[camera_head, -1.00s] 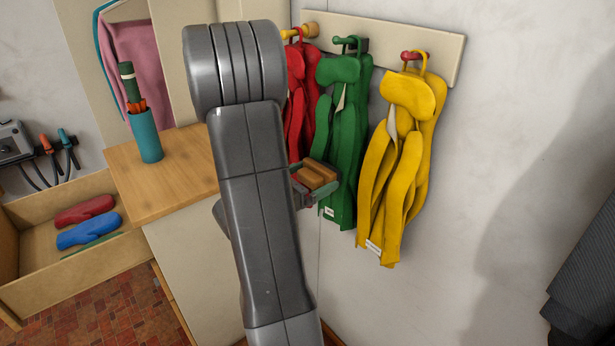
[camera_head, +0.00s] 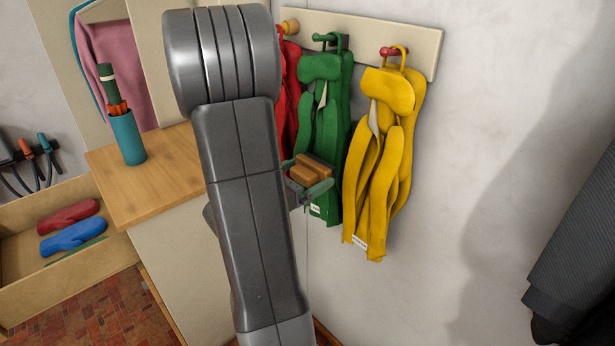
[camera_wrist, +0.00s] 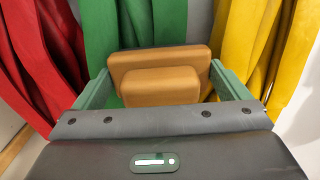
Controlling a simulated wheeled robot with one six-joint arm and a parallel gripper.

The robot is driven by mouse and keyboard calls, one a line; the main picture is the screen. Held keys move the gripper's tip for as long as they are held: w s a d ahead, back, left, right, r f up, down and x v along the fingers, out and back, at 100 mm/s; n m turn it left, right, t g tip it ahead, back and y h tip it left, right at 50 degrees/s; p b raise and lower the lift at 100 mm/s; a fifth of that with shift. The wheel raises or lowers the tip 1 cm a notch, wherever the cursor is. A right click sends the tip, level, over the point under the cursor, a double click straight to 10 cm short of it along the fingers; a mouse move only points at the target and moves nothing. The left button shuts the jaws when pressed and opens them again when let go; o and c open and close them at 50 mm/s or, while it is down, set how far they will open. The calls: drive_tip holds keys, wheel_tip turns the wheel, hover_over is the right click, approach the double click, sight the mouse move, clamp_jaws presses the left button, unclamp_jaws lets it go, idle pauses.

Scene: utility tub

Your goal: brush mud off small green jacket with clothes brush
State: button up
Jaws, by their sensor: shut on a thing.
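The small green jacket (camera_head: 325,115) hangs from a green peg between a red jacket and a yellow one. My gripper (camera_head: 312,180) is in front of its lower part and is shut on the wooden clothes brush (camera_head: 314,168). In the wrist view the brush (camera_wrist: 160,82) lies between the two green fingers, its far side towards the green jacket (camera_wrist: 150,22). I cannot tell whether the bristles touch the cloth. No mud shows on the visible parts of the jacket; its lower left is partly hidden by my gripper and arm.
The red jacket (camera_head: 288,95) hangs close on the left, partly behind my arm, and the yellow jacket (camera_head: 380,140) close on the right. A wooden counter (camera_head: 165,180) holds a teal cup (camera_head: 127,140). A drawer (camera_head: 60,262) holds mittens. Bare wall lies right of the jackets.

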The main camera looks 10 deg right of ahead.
drive_tip(key=w+a, duration=0.4)
drive_tip(key=w, duration=0.1)
drive_tip(key=shift+w+a, duration=0.15)
drive_tip(key=shift+w, duration=0.25)
idle(0.4)
drive_tip(key=v, duration=0.6)
drive_tip(key=shift+r, duration=0.1)
idle(0.4)
drive_tip(key=v, duration=0.3)
drive_tip(key=shift+p, duration=0.3)
idle(0.3)
